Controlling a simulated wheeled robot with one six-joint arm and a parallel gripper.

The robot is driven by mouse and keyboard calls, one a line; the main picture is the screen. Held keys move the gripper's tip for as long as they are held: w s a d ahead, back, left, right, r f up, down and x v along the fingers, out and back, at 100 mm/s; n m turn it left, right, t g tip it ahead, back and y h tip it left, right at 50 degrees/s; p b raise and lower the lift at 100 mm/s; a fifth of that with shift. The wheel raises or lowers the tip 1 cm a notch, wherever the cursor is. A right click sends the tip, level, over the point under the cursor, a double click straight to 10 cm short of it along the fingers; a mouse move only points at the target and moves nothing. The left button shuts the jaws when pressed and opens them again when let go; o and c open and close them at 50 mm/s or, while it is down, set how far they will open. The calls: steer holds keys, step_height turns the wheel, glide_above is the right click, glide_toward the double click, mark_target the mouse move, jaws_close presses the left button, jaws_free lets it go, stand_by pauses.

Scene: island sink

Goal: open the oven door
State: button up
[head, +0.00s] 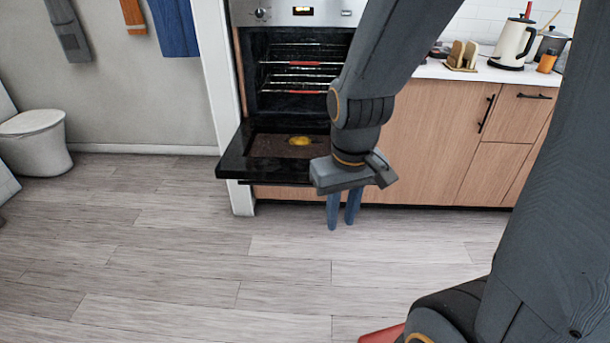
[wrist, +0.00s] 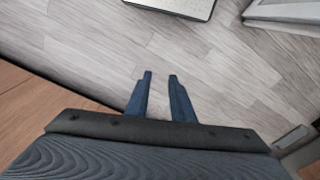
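The oven (head: 298,70) is built into the wooden cabinets in the head view. Its door (head: 235,165) is folded down, lying about level, and the cavity with its racks is exposed. A small yellow spot shows on the inner face of the door. My gripper (head: 341,222) hangs at the right end of the door, its blue fingers pointing down toward the floor. The fingers are apart with nothing between them, as the wrist view (wrist: 161,76) also shows. My arm hides the door's right end, and I cannot tell if the gripper touches it.
Wooden cabinets (head: 425,145) with black handles stand right of the oven. A kettle (head: 513,42), a pot and a toast rack stand on the white counter. A white bin-like object (head: 33,142) is at the far left. The plank floor (head: 180,250) in front is clear.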

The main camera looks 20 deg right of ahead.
steer(key=w+f+n+t+b, duration=0.7)
steer(key=w+f+b, duration=0.6)
steer(key=w, duration=0.5)
steer(key=w+f+n+t+b, duration=0.7)
steer(key=w+f+b, duration=0.5)
steer(key=w+f, duration=0.5)
steer(key=w+a+r+n+t+y+b, duration=0.1)
steer(key=w+n+t+b, duration=0.3)
steer(key=w, duration=0.9)
steer(key=shift+w+r+n+t+y+b, duration=0.2)
steer(key=shift+r+n+t+y+b, duration=0.25)
steer(key=shift+r, duration=0.2)
steer(key=shift+a, duration=0.1)
jaws_close()
